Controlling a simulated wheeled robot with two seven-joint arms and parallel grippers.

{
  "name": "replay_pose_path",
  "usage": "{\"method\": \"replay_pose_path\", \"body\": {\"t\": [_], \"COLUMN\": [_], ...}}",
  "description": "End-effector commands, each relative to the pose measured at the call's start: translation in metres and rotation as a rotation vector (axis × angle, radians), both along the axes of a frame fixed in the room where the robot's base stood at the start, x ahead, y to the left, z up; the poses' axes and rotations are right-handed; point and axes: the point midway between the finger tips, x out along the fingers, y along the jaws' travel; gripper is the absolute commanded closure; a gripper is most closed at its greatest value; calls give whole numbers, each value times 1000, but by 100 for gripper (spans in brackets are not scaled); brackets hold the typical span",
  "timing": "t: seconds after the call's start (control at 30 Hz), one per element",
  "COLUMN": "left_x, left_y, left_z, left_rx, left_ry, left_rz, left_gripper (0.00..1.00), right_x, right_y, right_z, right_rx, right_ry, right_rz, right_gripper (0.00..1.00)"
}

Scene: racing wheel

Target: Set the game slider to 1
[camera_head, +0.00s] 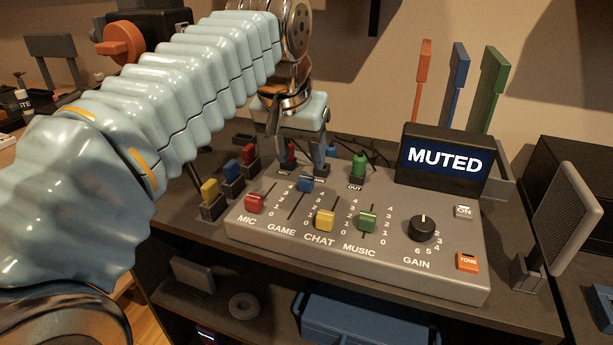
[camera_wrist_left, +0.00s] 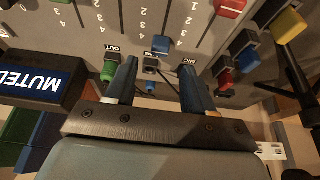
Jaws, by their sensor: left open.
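The game slider's blue cap (camera_head: 305,184) sits at the top of its track, near the 4, on the grey mixer panel (camera_head: 400,270). It also shows in the left wrist view (camera_wrist_left: 160,44). My left gripper (camera_head: 303,165) points down over the back of the panel, just behind the blue cap. In the left wrist view its two fingers (camera_wrist_left: 158,66) are apart with nothing held between them, and the cap lies just past the tips, in line with the gap. I cannot tell whether the fingertips touch the panel. My right gripper is out of view.
The red mic cap (camera_head: 254,204), yellow chat cap (camera_head: 325,221) and green music cap (camera_head: 367,222) flank the game track. A green plug (camera_head: 359,166) and a MUTED display (camera_head: 445,162) stand behind. Colored plugs (camera_head: 210,198) stand left; a gain knob (camera_head: 422,228) is right.

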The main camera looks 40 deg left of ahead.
Motion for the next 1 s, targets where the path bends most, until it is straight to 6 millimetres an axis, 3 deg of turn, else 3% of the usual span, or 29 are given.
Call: {"method": "replay_pose_path", "body": {"t": [0.1, 0.3, 0.7, 1.0], "left_x": [9, 20, 23, 23], "left_y": [3, 6, 7, 7], "left_z": [-26, -51, -58, -58], "left_rx": [-2, -1, 0, 0], "left_ry": [3, 2, 0, -1], "left_rz": [2, 0, -1, -1], "left_gripper": [47, 47, 47, 93], "right_x": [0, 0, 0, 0], "right_y": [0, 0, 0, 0], "right_z": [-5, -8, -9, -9], "right_rx": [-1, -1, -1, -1], "right_ry": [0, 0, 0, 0], "right_rz": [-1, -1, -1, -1], "right_gripper": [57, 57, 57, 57]}}
